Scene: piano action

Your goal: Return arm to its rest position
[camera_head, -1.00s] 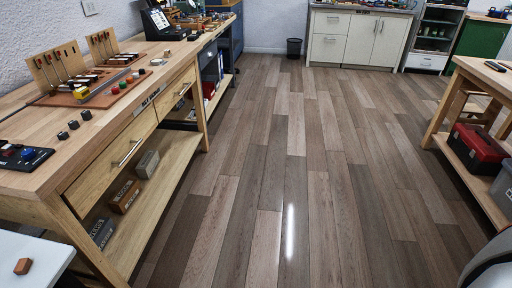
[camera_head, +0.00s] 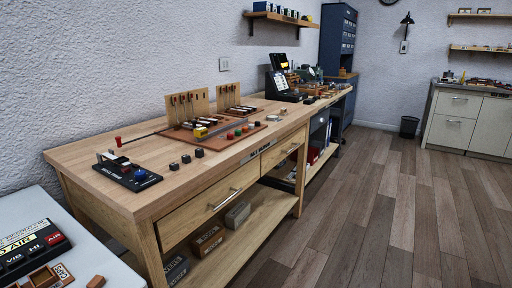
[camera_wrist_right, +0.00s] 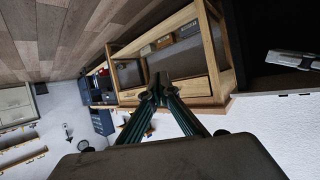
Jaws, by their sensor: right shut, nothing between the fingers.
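My right gripper (camera_wrist_right: 158,92) shows in the right wrist view, its fingertips close together with nothing between them. It hangs in free air, and the workbench lies beyond it. The right wrist view is turned nearly upside down. Neither of my grippers shows in the head view. The wooden workbench (camera_head: 232,203) stands along the left wall in the head view, and its drawers and lower shelf also show in the right wrist view (camera_wrist_right: 190,90).
On the bench lie a reddish board (camera_head: 195,138) with small parts, a black panel (camera_head: 127,174) and several dark knobs. A white table (camera_head: 30,205) fills the lower left corner. The plank floor (camera_head: 375,215) to the right is clear.

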